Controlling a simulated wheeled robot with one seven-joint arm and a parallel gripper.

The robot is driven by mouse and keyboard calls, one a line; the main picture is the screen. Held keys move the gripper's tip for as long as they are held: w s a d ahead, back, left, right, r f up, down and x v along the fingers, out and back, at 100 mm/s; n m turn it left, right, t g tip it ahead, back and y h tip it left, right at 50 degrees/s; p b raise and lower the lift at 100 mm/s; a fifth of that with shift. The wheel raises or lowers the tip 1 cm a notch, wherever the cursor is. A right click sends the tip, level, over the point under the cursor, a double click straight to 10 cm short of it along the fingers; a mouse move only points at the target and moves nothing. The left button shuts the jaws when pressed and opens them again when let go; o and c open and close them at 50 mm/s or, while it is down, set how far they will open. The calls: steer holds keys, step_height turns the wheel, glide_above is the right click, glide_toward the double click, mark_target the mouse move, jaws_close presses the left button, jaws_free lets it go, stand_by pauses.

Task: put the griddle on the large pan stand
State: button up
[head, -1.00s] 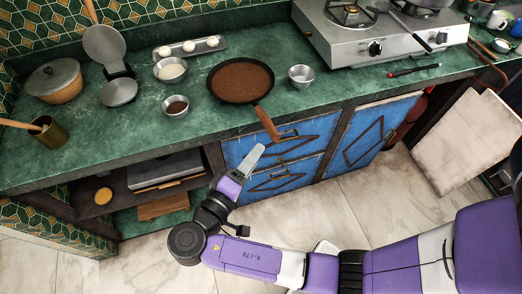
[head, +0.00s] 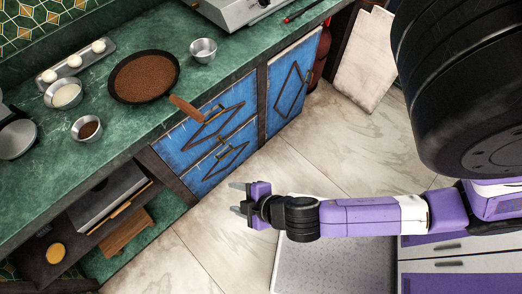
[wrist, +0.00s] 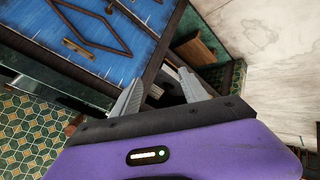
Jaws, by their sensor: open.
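The griddle (head: 144,76) is a round, dark-rimmed pan with a brown surface. It lies flat on the green counter, its wooden handle sticking out over the front edge. My gripper (head: 237,198) is open and empty, low in front of the blue cabinet doors and well apart from the griddle. In the wrist view, my open fingers (wrist: 160,80) point past a blue door, with nothing between them. The griddle does not show there. Only a corner of the gas hotplate (head: 232,12) shows at the top of the head view; the large pan stand is out of frame.
A small metal bowl (head: 203,50) stands right of the griddle. Bowls of white (head: 64,93) and dark (head: 87,129) contents stand to its left, near a tray of white pieces (head: 76,61). Blue cabinet doors (head: 212,130) are below. Floor around my gripper is open.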

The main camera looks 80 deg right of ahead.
steer(key=s+a+r+m+t+y, duration=0.1)
steer(key=s+r+m+t, duration=0.1)
steer(key=r, duration=0.9)
steer(key=s+a+r+m+t+y, duration=0.1)
steer(key=s+r+t, duration=0.3)
steer(key=r, duration=0.6)
steer(key=shift+s+r+m+y, duration=0.4)
steer(key=shift+s+m, duration=0.25)
steer(key=shift+m, duration=0.25)
steer(key=shift+f, duration=0.1)
steer(key=shift+c, duration=0.2)
